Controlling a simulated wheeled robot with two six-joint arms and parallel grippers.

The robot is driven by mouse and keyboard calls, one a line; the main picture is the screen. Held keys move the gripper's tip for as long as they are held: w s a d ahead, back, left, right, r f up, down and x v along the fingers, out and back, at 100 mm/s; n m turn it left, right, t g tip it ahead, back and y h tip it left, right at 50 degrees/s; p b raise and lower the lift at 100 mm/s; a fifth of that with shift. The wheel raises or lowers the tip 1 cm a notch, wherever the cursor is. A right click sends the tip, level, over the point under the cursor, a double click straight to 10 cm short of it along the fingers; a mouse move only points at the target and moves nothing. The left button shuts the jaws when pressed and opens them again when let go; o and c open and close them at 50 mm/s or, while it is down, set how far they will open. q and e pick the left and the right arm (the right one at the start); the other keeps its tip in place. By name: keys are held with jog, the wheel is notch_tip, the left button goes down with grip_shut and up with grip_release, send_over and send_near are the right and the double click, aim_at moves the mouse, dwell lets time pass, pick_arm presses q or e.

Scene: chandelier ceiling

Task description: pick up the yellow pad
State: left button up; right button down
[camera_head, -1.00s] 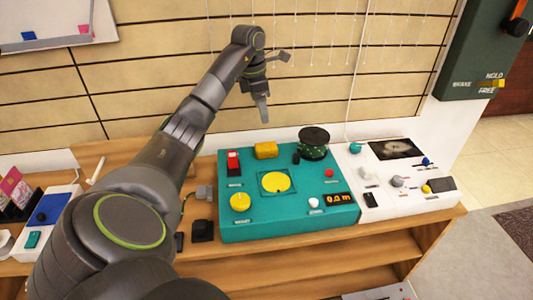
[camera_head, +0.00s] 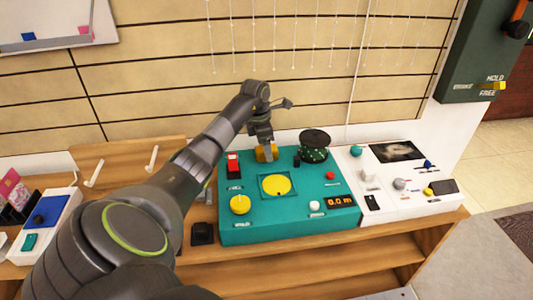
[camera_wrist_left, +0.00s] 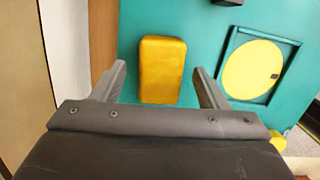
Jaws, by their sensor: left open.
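The yellow pad (camera_head: 267,153) is a small rounded block at the back left of the teal panel (camera_head: 290,222). My left gripper (camera_head: 263,147) is over it in the head view and partly hides it. In the left wrist view the pad (camera_wrist_left: 162,70) shows between the two spread fingers of my left gripper (camera_wrist_left: 160,78), with a gap on each side. The left gripper is open and holds nothing. Whether the fingers reach down beside the pad I cannot tell. My right gripper is not in view.
Near the pad stand a red switch (camera_head: 233,160) and a dark green round piece with a black top (camera_head: 314,140). A yellow disc (camera_head: 276,184) and a yellow knob (camera_head: 240,204) are in front. A white panel (camera_head: 398,183) adjoins on the right. The slatted wall is behind.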

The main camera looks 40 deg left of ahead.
pick_arm(q)
jog(key=shift+w+d+f, duration=0.1)
jog(key=shift+w+f, duration=0.05)
jog(key=shift+f, duration=0.6)
jog(key=c, duration=1)
notch_tip(320, 180, up, 10)
jog(key=shift+r, duration=0.1)
jog(key=shift+c, duration=0.2)
